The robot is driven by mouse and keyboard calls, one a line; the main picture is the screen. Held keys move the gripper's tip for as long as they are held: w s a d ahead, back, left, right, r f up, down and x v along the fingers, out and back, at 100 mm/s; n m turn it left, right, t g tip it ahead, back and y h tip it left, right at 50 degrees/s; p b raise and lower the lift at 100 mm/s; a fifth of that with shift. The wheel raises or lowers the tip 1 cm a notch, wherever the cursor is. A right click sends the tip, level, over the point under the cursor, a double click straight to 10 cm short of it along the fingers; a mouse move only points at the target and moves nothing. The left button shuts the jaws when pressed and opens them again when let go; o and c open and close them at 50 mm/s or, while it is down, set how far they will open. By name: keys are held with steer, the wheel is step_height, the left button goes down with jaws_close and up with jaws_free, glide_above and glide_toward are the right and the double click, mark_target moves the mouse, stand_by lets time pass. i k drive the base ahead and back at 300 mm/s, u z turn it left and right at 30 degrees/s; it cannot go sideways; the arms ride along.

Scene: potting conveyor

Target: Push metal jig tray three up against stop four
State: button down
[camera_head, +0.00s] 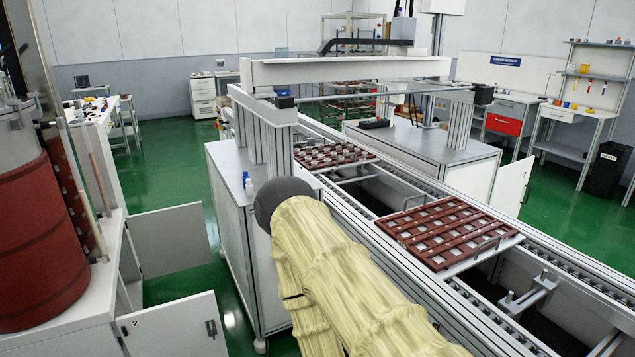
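Two red-brown slatted grid trays lie on the conveyor (470,295). The nearer tray (447,230) rests on a pale plate at right centre. The farther tray (335,157) lies up the line beneath the overhead gantry. No number is readable on either, so I cannot tell which is tray three. A grey metal bracket (530,295) with upright pins stands between the rails nearer than the trays; I cannot tell if it is a stop or which number it has. My arm, in a cream sleeve, fills the lower middle and hides part of the near rail. My gripper is out of view.
The gantry beam (350,70) spans the line above the farther tray. A white cabinet (228,200) with small bottles stands left of the line. Open cabinet doors (175,325) and a dark red drum (40,240) are at left. Green floor (560,220) is clear at right.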

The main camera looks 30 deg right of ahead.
mark_target(450, 235)
steer(key=u, duration=0.2)
steer(key=i, duration=1.35)
steer(key=z, duration=0.95)
steer(key=i, duration=0.75)
steer(key=z, duration=0.95)
